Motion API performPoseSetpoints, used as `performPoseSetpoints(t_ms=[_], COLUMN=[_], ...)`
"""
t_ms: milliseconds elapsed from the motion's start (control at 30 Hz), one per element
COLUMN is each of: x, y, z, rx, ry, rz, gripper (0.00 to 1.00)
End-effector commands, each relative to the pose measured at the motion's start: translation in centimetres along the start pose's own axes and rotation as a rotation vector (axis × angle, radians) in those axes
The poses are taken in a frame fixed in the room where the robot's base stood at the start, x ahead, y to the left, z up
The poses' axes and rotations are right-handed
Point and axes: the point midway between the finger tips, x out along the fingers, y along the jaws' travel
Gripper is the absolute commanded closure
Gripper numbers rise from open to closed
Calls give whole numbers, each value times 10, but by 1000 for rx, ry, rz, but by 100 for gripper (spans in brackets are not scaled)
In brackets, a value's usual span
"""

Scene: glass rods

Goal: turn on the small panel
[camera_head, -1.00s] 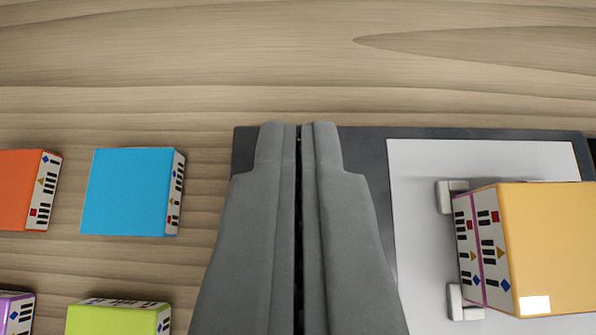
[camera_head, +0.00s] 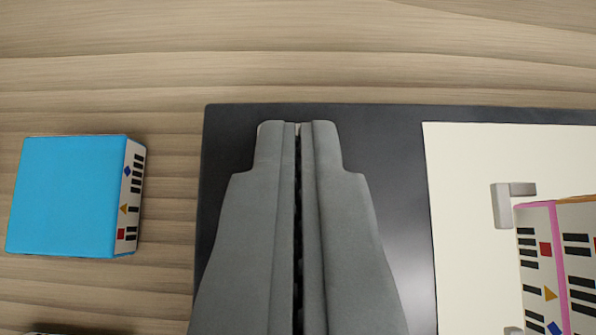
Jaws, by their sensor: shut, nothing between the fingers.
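The panel is a flat dark grey slab (camera_head: 400,165) on the wooden table, with a large pale face (camera_head: 462,225) set into it at the right. The pale face looks bright cream. My gripper (camera_head: 297,127) is shut and empty, its two fingers side by side. Its tips appear over the dark border left of the pale face, near the slab's far edge. I cannot tell whether they touch it. The fingers hide part of the border beneath them.
A blue cube (camera_head: 68,195) with a marked side stands on the wood at the left. Marked boxes (camera_head: 540,260) stand on the pale face at the right, beside a small light grey bracket (camera_head: 503,207). The wood beyond the slab is clear.

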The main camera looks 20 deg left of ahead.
Motion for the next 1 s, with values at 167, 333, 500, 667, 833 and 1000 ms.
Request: performPoseSetpoints(t_ms=[167,333,500,667,833,1000], x=[0,2,5,8,9,9], y=[0,0,0,0,0,0], z=[1,0,-5,-11,-13,-12], rx=[0,0,1,1,1,1], ry=[-1,-1,-1,1,1,1], rz=[0,0,0,0,0,0], gripper=[100,100,100,100,100,100])
